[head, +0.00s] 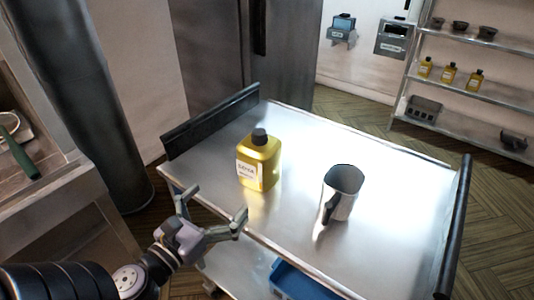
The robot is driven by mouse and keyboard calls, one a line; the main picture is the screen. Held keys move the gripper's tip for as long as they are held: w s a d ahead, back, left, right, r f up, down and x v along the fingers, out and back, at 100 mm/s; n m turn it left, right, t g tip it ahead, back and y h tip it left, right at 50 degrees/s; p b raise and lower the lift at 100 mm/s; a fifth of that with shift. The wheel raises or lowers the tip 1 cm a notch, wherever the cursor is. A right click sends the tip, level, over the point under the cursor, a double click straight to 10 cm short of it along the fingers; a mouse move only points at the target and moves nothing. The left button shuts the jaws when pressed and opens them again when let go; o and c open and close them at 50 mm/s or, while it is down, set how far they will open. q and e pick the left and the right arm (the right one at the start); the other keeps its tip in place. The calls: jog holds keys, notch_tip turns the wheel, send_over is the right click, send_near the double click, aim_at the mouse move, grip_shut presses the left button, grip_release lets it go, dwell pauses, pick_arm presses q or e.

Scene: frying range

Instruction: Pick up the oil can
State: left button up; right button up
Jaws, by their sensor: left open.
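The oil can (257,167) is a yellow container with a black cap and a white label. It stands upright on the left part of a metal cart top (310,135). My left gripper (212,203) is open and empty, in front of the cart's near edge and to the lower left of the can. Its fingers are spread and apart from the can. My right gripper is not in view.
A metal pitcher (343,192) with a dark handle stands to the right of the can. Dark raised rails (212,122) bound the cart's ends. A blue bin (300,282) sits on the lower shelf. A wall rack (450,80) holds more yellow bottles.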

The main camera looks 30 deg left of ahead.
aim_at(249, 169)
pick_arm(q)
jog(key=w+p, duration=0.2)
jog(key=w, duration=0.8)
jog(key=shift+w+a+p, duration=0.1)
jog(key=shift+w+p, duration=0.15)
jog(key=shift+p, duration=0.15)
jog(key=shift+w, duration=0.75)
jog(key=w+p, duration=0.1)
jog(key=w, duration=0.3)
jog(key=shift+w+f, duration=0.15)
jog(key=shift+w, duration=0.1)
jog(key=shift+c, duration=0.4)
jog(key=shift+c, duration=0.6)
jog(key=c, duration=1.3)
